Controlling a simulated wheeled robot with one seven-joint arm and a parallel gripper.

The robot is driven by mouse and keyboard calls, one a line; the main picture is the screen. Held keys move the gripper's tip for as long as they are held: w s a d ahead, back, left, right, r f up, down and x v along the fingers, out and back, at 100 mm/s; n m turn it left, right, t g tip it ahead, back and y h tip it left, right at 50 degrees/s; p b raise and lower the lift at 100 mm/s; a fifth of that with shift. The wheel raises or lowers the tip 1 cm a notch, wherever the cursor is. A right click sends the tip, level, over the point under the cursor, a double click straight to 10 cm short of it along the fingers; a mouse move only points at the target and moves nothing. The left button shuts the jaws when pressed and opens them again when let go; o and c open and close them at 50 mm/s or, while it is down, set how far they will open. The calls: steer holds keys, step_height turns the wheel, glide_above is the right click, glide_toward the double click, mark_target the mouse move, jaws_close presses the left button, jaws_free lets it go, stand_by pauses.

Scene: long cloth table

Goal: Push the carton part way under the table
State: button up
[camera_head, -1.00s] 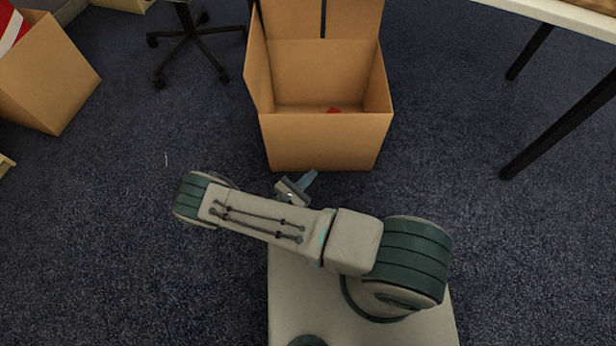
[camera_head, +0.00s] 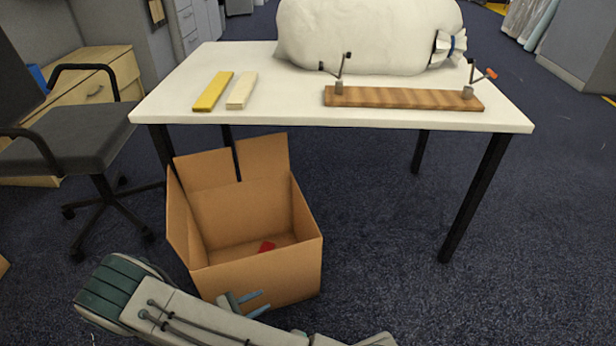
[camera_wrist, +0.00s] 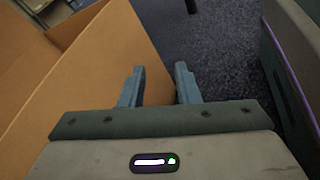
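The brown cardboard carton (camera_head: 285,266) stands upright on the carpet at the front left of the white table (camera_head: 270,112). Its top is open with flaps raised, and a small red thing (camera_head: 267,247) lies inside. Its back flap reaches just below the table's front edge in the picture; I cannot tell how far under it is. My gripper (camera_head: 258,302) is low in front of the carton's near wall. In the wrist view my gripper (camera_wrist: 160,72) has its fingers apart with nothing held, close to the carton wall (camera_wrist: 85,75). Contact is unclear.
Black table legs (camera_head: 474,195) stand at the corners. An office chair (camera_head: 85,160) is left of the carton. On the table are a white sack (camera_head: 365,35), a yellow bar (camera_head: 213,92), a pale bar (camera_head: 242,91) and a wooden board (camera_head: 400,97). Carpet right of the carton is clear.

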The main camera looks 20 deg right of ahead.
steer(key=s+d+r+m+g+y, duration=0.1)
steer(key=s+d+r+m+y, duration=0.2)
steer(key=r, duration=0.8)
steer(key=s+d+r+m+g+y, duration=0.1)
steer(key=s+d+r+m+y, duration=0.3)
steer(key=r+m+y, duration=0.3)
steer(key=s+d+r+m+g+y, duration=0.1)
steer(key=s+d+r+m+y, duration=0.2)
steer(key=r+m, duration=0.4)
steer(key=shift+s+d+r+y, duration=0.15)
steer(key=shift+s+r+y, duration=0.9)
steer(key=shift+r, duration=2.75)
steer(key=shift+s, duration=0.2)
